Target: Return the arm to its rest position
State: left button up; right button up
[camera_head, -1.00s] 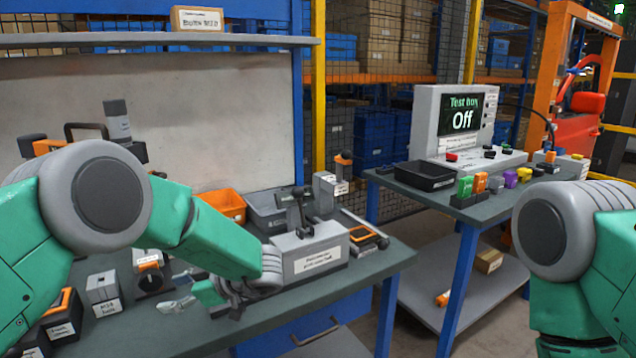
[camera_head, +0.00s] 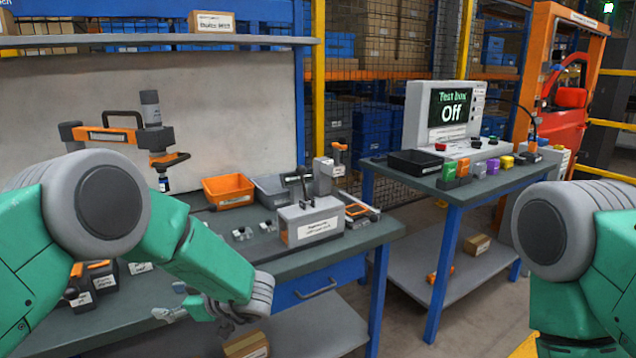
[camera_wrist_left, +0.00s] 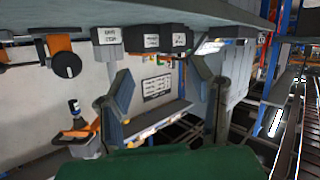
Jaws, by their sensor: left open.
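My left arm (camera_head: 205,255), green with grey joints, comes in from the left and reaches down by the front edge of the workbench (camera_head: 120,318). My left gripper (camera_head: 197,311) is at the end of it, low at the bench's front edge. Its two fingers are apart with nothing between them, as the left wrist view (camera_wrist_left: 162,98) also shows. My right arm (camera_head: 600,250) is at the right edge of the head view; its gripper is out of view.
A grey fixture box (camera_head: 310,225), an orange bin (camera_head: 229,191) and a clamped tool (camera_head: 150,128) stand on the bench. Small labelled blocks (camera_head: 90,280) sit near my left arm. A second table (camera_head: 465,185) holds a test box (camera_head: 445,115) reading Off. Floor shows between the tables.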

pick_arm(q)
jog(key=s+f+m+t+h, duration=0.4)
jog(key=s+f+m+h, duration=0.4)
jog(key=s+f+m, duration=0.65)
jog(key=s+d+f+m+g+h, duration=0.1)
jog(key=s+f+g+h, duration=0.1)
jog(key=s, duration=1.1)
jog(key=s+d+f+m+g+h, duration=0.1)
jog(key=s+g, duration=0.4)
jog(key=s, duration=0.7)
jog(key=f+m+h, duration=0.1)
jog(key=h, duration=0.1)
jog(key=shift+s+f+h, duration=0.3)
jog(key=shift+s+f, duration=0.05)
jog(key=shift+f, duration=0.05)
jog(key=shift+w, duration=0.15)
